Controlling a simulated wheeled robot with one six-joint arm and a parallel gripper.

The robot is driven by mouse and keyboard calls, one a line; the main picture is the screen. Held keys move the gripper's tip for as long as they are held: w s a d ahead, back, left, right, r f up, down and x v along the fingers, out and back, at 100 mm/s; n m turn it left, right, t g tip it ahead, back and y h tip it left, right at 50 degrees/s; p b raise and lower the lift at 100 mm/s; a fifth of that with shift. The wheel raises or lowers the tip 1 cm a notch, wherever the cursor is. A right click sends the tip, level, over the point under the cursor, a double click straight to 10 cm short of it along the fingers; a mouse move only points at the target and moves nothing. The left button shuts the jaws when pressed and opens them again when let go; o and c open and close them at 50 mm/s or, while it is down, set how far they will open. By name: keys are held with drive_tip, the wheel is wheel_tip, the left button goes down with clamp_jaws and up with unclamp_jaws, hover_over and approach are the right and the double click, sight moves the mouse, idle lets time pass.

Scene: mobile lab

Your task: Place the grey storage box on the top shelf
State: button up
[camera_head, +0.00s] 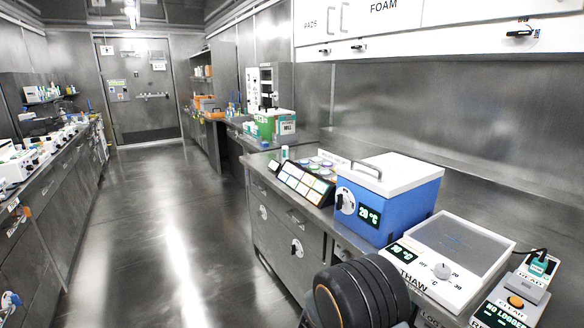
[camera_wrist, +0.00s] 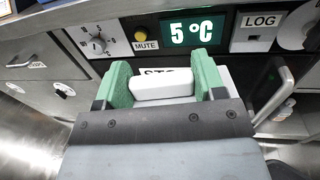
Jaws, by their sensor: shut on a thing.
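In the wrist view my gripper (camera_wrist: 162,82) has its two green fingers closed on a white bar-shaped piece (camera_wrist: 162,86). A white label beginning "STO" shows just behind this piece, partly covered, which fits the handle of the storage box. The box's body is mostly hidden behind the fingers and the gripper's palm, so its grey colour and contents cannot be made out. In the head view neither the gripper nor the box shows. I cannot tell which shelf is the top shelf; a shelving unit (camera_head: 202,72) stands far back along the right wall.
In the wrist view a dark panel with a 5 °C display (camera_wrist: 192,32) and a MUTE button (camera_wrist: 145,34) is close ahead. In the head view a blue cooler box (camera_head: 400,212) and a THAW plate (camera_head: 452,262) crowd the right bench. The aisle floor (camera_head: 165,215) is clear.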

wheel_tip(320, 180, up, 20)
drive_tip(key=w+n+t+y+p, duration=0.1)
drive_tip(key=n+t+y+p, duration=0.4)
drive_tip(key=p, duration=1)
drive_tip(key=shift+w+a+n+y, duration=0.2)
drive_tip(key=shift+n+y, duration=0.5)
drive_tip(key=shift+y, duration=0.9)
drive_tip(key=shift+f, duration=0.1)
